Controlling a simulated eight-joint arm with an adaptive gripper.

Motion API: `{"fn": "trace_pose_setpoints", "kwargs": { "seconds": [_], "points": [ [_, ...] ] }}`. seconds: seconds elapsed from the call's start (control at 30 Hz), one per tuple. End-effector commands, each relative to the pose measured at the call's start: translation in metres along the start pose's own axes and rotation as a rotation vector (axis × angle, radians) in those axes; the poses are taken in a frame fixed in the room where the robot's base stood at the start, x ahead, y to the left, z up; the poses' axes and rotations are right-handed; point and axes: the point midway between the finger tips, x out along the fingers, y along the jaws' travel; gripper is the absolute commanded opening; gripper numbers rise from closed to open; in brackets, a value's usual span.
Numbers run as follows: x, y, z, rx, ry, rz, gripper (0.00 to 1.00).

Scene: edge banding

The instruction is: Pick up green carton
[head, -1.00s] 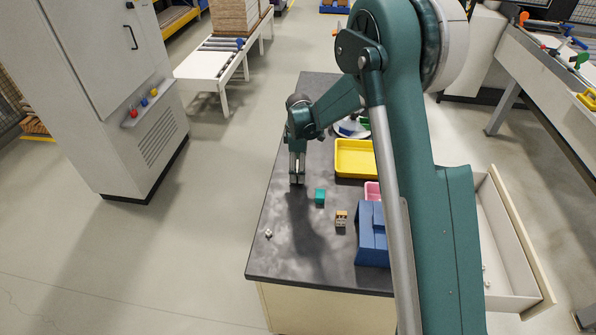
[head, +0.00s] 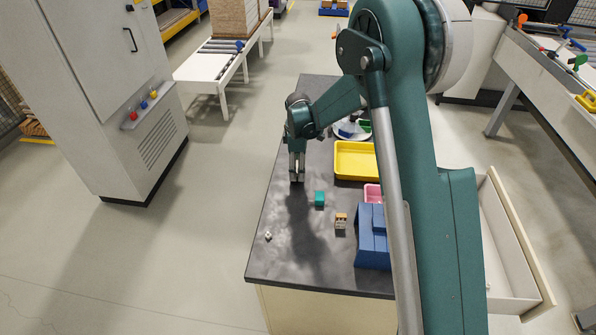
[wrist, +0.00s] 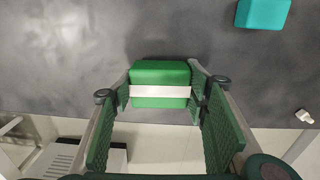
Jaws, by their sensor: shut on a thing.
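The green carton (wrist: 160,74), a green block with a white band around its middle, sits between the fingertips of my gripper (wrist: 160,92) in the wrist view. The fingers are shut on its two sides. In the head view my gripper (head: 297,172) points down at the left edge of the dark table (head: 270,262), and the carton cannot be made out there. How far the carton is above the tabletop is unclear.
A teal block (head: 320,199) lies right of my gripper, with an orange-and-white item (head: 341,220) nearer the front. A small white piece (head: 268,236) lies front left. A yellow tray (head: 355,160), a pink container (head: 373,192) and a blue box (head: 372,238) stand on the right.

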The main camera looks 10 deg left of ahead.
Motion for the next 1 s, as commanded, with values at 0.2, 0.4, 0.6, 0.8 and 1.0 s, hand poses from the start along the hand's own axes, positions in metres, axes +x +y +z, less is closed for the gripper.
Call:
{"fn": "trace_pose_setpoints", "kwargs": {
  "seconds": [0.2, 0.4, 0.6, 0.8, 1.0],
  "points": [
    [-0.029, 0.0, 0.0, 0.0, 0.0, 0.0, 0.33],
    [-0.06, 0.0, 0.0, 0.0, 0.0, 0.0, 0.33],
    [-0.081, 0.0, 0.0, 0.0, 0.0, 0.0, 0.33],
    [-0.088, 0.0, 0.0, 0.0, 0.0, 0.0, 0.33],
    [-0.088, 0.0, 0.0, 0.0, 0.0, 0.0, 0.33]
  ]
}}
